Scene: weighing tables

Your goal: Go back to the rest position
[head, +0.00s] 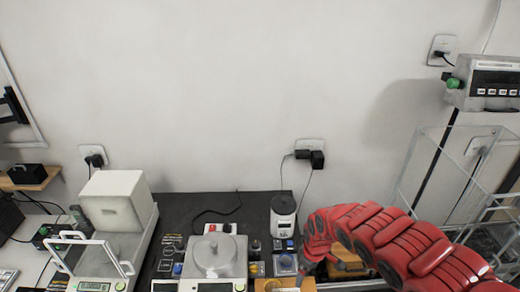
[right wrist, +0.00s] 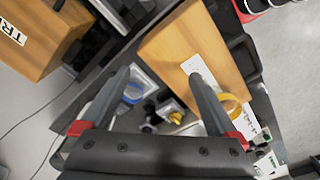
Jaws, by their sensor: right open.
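My red right arm comes in from the right in the head view and reaches down to the table's right part; its fingers are not clear there. In the right wrist view my right gripper (right wrist: 160,76) is open, with its two grey fingers wide apart. No object is held between them. A wooden block (right wrist: 165,50) with a white label lies beyond the fingertips. My left gripper is in neither view.
A balance (head: 213,262) with a round pan stands on the dark table (head: 180,208), beside small weights and a white grinder-like device (head: 283,215). A glass-sided balance (head: 145,222) is at left. A clear frame (head: 408,165) stands at right. A wooden box (right wrist: 40,40) shows in the wrist view.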

